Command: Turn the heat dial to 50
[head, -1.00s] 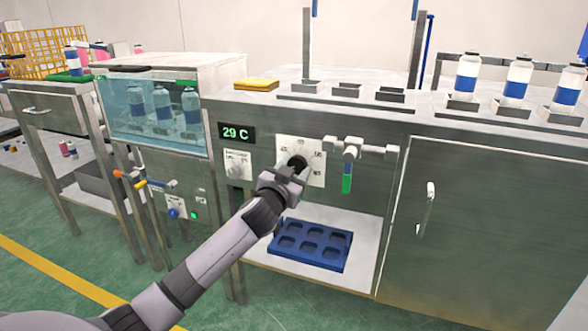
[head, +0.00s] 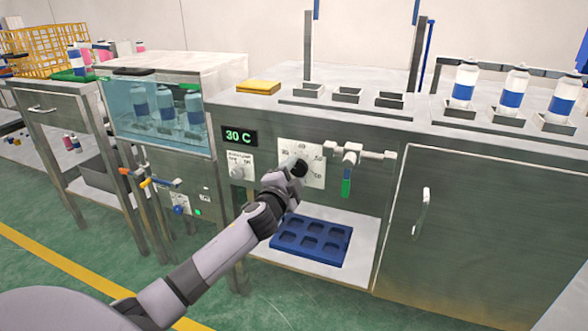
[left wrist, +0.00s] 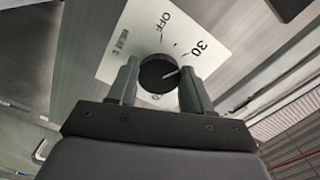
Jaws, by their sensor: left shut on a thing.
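The heat dial (left wrist: 158,73) is a round black knob with a white pointer line, on a white plate marked OFF and 30 in the left wrist view. Its pointer points to the right there, just below the 30 mark. My left gripper (left wrist: 160,84) is shut on the dial, one finger on each side. A green digital display (head: 238,136) reads 30 C. My right gripper is not in view.
A valve with a green tube (head: 347,175) is close on the right. A blue tray (head: 312,242) lies on the shelf below. A glass-fronted bath (head: 158,115) with bottles stands left.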

